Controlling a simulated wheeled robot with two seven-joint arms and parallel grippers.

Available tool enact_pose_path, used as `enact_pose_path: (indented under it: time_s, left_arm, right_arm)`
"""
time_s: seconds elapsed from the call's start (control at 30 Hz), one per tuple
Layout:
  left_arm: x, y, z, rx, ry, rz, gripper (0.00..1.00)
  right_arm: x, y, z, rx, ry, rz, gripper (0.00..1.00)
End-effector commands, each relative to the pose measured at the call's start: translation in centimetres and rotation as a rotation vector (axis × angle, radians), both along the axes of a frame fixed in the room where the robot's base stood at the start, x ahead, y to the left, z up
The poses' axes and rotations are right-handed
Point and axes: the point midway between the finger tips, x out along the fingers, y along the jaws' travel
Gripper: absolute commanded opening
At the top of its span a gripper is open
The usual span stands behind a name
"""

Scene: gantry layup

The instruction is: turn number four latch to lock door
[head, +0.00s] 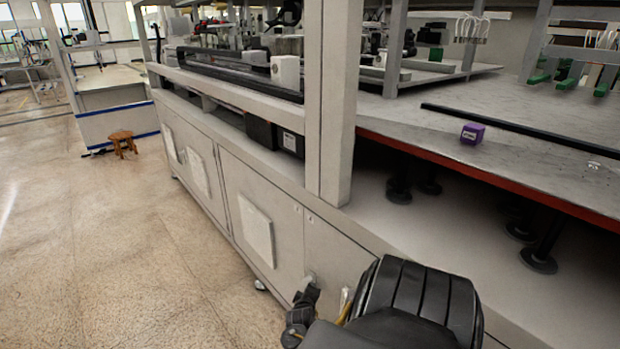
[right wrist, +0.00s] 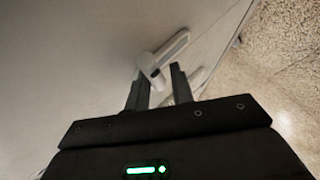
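A pale latch (right wrist: 168,52) on the cabinet door shows just beyond my right gripper (right wrist: 158,74) in the right wrist view. The gripper's two black fingers stand apart, with the latch's near end in the gap between their tips. I cannot tell whether they touch it. A second pale handle (right wrist: 198,78) is partly hidden behind the right finger. In the head view my right gripper (head: 303,304) is low against the cabinet front, and a pale latch (head: 345,299) shows beside it. No latch number is readable. My left gripper is out of view.
The long grey cabinet (head: 232,205) runs away to the left under a gantry post (head: 333,100). A worktop (head: 560,160) with a purple cube (head: 472,133) lies to the right. A wooden stool (head: 122,138) stands far off. The floor (head: 90,250) at left is clear.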

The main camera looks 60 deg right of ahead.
Motion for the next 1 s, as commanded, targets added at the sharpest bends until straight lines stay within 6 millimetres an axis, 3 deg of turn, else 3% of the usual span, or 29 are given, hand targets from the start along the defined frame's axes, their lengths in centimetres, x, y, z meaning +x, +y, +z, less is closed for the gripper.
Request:
enact_pose_path:
  time_s: [0.37,0.8,1.0]
  left_arm:
    - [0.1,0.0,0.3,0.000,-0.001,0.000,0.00]
    - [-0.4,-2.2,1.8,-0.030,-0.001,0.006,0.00]
    - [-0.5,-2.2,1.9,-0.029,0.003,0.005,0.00]
  right_arm:
    - [-0.4,0.7,0.4,0.001,0.001,0.000,0.23]
    - [-2.4,7.6,4.0,0.002,-0.001,0.000,0.23]
    - [-2.8,9.1,4.7,0.000,0.000,0.000,0.23]
